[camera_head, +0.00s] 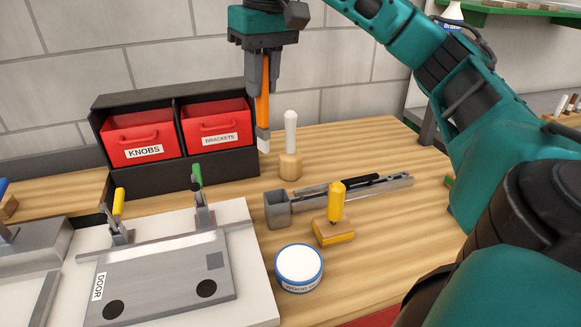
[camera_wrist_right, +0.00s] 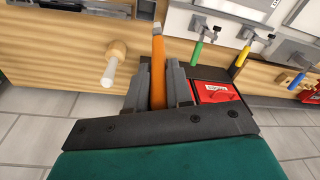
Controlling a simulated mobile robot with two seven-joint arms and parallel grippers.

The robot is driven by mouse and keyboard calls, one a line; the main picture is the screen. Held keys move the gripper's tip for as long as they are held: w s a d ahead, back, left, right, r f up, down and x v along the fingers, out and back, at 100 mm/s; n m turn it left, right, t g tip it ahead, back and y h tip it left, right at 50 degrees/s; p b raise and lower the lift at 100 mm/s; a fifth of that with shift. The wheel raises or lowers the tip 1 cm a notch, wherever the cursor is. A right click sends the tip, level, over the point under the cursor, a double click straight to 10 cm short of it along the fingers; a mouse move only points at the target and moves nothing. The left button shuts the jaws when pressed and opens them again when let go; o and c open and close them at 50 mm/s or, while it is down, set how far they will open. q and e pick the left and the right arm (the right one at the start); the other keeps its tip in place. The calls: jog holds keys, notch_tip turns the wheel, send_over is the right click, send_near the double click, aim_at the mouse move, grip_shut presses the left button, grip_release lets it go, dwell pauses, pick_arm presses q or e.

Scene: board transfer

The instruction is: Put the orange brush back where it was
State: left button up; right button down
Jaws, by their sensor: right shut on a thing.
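My right gripper (camera_head: 263,78) is shut on the orange brush (camera_head: 262,108). The brush hangs upright from the fingers, its pale grey tip pointing down, beside the white-handled tool. In the right wrist view the brush (camera_wrist_right: 158,60) shows between both fingers (camera_wrist_right: 159,88). A small square grey cup (camera_head: 277,210) stands on the bench, to the right of the white board, and looks empty from this angle. Whether the brush tip touches anything cannot be told; it appears above the bench. My left gripper is not in view.
A white-handled tool (camera_head: 290,135) on a wooden base stands close by. A black rack (camera_head: 150,185) holds red bins (camera_head: 215,128). A metal rail (camera_head: 385,184), a yellow-handled tool (camera_head: 337,200) and a white tub (camera_head: 299,270) lie near the cup. A clamped door plate (camera_head: 160,285) is left.

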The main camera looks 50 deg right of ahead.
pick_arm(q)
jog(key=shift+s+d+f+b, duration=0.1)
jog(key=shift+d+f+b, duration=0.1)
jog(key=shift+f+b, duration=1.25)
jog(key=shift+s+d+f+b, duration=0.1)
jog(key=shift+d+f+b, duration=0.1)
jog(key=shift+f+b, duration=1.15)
pick_arm(e)
notch_tip(320, 180, down, 19)
jog(key=d, duration=0.2)
jog(key=shift+s, duration=0.2)
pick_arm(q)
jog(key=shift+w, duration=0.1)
pick_arm(e)
jog(key=shift+f, duration=0.15)
jog(key=shift+f, duration=0.15)
jog(key=c, duration=1)
grip_release()
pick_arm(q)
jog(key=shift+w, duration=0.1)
